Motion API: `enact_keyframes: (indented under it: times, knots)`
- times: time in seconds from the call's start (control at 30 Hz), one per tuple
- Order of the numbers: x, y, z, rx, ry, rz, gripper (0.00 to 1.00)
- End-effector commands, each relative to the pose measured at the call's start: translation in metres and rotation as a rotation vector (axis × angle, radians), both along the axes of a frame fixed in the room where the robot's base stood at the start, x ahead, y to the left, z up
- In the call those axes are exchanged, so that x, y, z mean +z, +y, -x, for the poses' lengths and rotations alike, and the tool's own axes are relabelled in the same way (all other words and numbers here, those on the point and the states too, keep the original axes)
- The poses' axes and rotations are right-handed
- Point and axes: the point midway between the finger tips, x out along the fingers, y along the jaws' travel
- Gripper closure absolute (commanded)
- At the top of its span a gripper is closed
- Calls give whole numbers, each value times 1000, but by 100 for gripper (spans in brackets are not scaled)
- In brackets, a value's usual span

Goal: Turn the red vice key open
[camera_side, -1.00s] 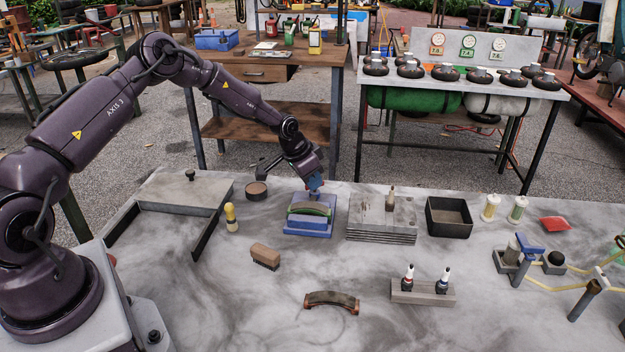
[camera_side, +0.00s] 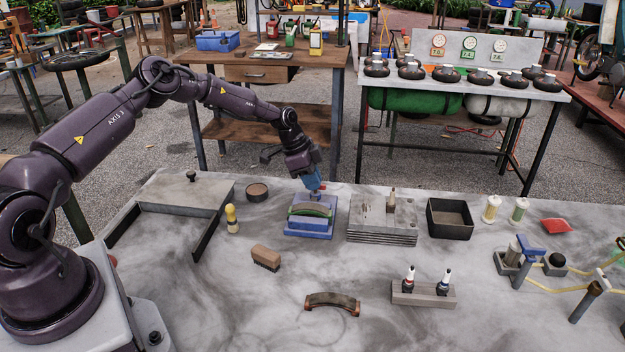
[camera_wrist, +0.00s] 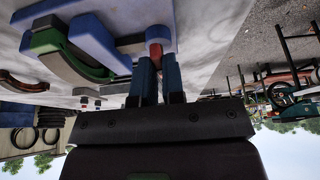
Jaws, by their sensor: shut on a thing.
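The blue vice (camera_side: 307,227) sits on the grey bench with a curved green-lined piece (camera_side: 311,209) between its jaws. My gripper (camera_side: 313,187) is at the back of the vice, pointing down. In the wrist view, the blue fingers of my gripper (camera_wrist: 156,75) are shut on the red vice key (camera_wrist: 154,48), of which a small red part shows between the fingertips. The vice (camera_wrist: 92,40) and the curved piece (camera_wrist: 65,52) also show there, to the left of the fingers. In the side view the key is mostly hidden by the fingers.
A stack of grey plates (camera_side: 382,222) stands close to the right of the vice. A yellow-handled brush (camera_side: 232,218) and a round tin (camera_side: 257,191) are to its left. A loose curved shoe (camera_side: 332,303) and a brown brush (camera_side: 265,257) lie in front, with bare bench between.

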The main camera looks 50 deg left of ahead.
Motion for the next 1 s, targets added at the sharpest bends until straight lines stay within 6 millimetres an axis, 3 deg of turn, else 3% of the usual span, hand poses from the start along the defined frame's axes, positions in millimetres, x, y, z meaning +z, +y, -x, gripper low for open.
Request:
enact_keyframes:
  times: [0.43,0.47,0.5,0.57,0.87,1.0]
  knots:
    - [0,1,1,-15,1,-4,100]
    - [0,1,1,-15,1,-4,83]
    - [0,1,1,-14,2,-4,74]
    - [0,1,1,-13,1,-4,65]
    - [2,1,1,-11,0,-3,65]
    - [17,6,4,-10,-2,-5,65]
